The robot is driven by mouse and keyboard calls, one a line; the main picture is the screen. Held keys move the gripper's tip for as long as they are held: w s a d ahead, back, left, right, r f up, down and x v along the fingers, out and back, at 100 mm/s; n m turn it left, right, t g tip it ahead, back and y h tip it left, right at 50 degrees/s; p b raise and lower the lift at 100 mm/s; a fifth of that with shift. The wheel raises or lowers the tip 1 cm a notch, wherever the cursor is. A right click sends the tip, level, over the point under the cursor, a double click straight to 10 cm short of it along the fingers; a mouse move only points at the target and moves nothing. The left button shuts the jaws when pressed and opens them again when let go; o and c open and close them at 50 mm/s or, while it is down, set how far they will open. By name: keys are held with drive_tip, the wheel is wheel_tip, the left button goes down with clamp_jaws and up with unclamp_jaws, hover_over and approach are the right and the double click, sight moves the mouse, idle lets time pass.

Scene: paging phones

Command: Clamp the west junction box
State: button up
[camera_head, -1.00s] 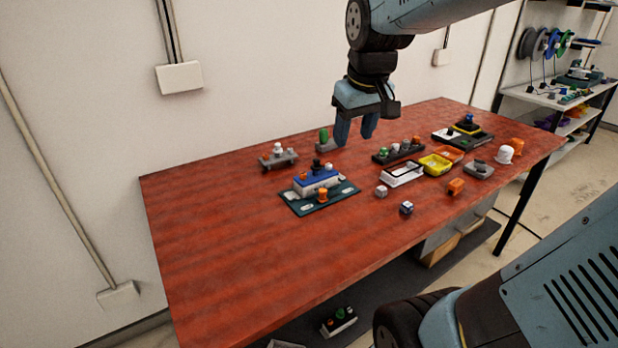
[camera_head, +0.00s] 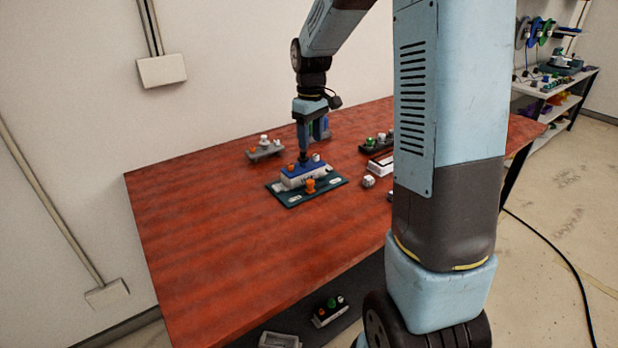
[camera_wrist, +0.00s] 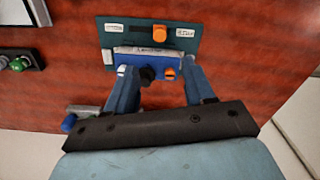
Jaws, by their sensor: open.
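An orange knob (camera_head: 310,186) stands at the plate's near side. The wrist view shows the blue-topped box (camera_wrist: 130,62), the green plate (camera_wrist: 185,51) and the plate's orange knob (camera_wrist: 159,33); the small labels are too blurred to tell which box is the west one. My gripper (camera_head: 313,143) is open and empty, pointing down close to the box's far side. In the wrist view its fingers (camera_wrist: 161,78) lie apart, either side of the black knob.
A grey block with knobs (camera_head: 265,151) stands left of my gripper. A grey block with a blue knob (camera_wrist: 68,123) lies close by my gripper. A dark block with green knobs (camera_head: 378,143) stands to the right. The table's near left is clear. My arm hides its right part.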

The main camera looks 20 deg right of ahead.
sight(310, 181)
wheel_tip(310, 181, down, 14)
drive_tip(key=shift+r, duration=0.2)
idle(0.4)
clamp_jaws()
idle(0.4)
